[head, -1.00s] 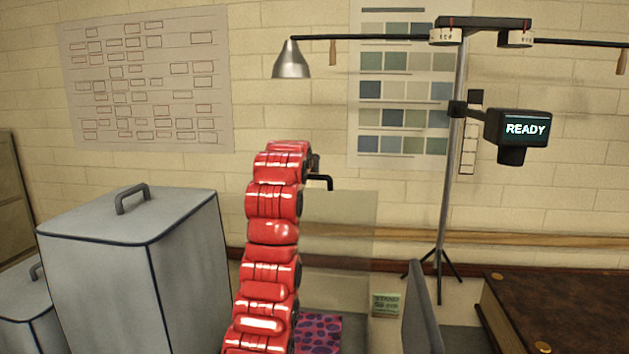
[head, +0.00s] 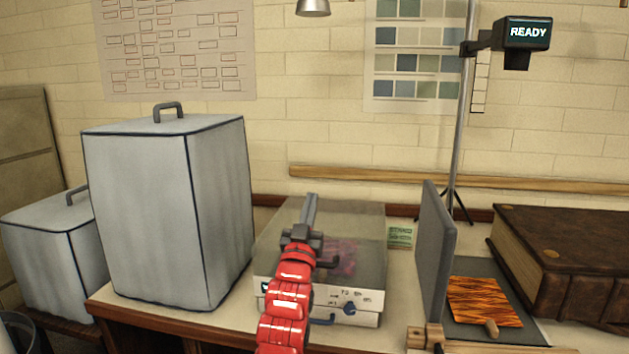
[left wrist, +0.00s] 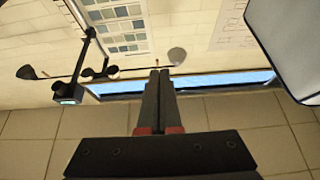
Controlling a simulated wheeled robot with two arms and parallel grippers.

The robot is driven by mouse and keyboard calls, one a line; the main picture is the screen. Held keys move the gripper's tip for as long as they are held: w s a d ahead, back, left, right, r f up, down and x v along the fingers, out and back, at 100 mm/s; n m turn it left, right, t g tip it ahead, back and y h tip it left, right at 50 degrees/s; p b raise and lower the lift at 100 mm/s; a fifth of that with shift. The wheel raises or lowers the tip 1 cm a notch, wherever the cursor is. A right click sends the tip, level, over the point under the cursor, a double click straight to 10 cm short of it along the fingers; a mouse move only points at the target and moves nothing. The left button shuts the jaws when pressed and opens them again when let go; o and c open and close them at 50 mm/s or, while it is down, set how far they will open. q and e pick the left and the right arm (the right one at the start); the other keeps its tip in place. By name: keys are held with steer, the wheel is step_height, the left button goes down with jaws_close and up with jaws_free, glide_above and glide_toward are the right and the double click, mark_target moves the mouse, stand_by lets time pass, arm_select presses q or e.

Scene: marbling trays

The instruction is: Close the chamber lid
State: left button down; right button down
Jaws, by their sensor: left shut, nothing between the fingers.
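The chamber (head: 368,300) is a low pale box with a dial and small display on its front, standing on the bench in the head view. Its see-through lid (head: 365,228) lies flat across the top and looks closed, with a dark handle near its front edge. Pink-purple patterning shows dimly through it. My left gripper (head: 312,197) is shut and empty, in front of the lid in the picture, pointing to the back. Whether it touches the lid I cannot tell. Its shut fingers show in the left wrist view (left wrist: 160,72). My right gripper is not in view.
A tall grey lidded bin (head: 140,220) stands left of the chamber, with a smaller one (head: 55,260) beyond. A grey upright panel (head: 436,250), a wood-grain sheet (head: 485,303) and a thick brown book (head: 570,260) are to the right. A stand carries a READY display (head: 528,32).

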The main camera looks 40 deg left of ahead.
arm_select(q)
step_height(320, 180, down, 16)
steer(key=s+d+t+y+b, duration=0.1)
steer(key=s+t+y+b, duration=0.1)
steer(key=b, duration=0.5)
steer(key=shift+s+d+t+b, duration=0.2)
steer(key=shift+t+b, duration=0.15)
steer(key=shift+t, duration=0.45)
steer(key=shift+f, duration=0.2)
steer(key=shift+r, duration=0.1)
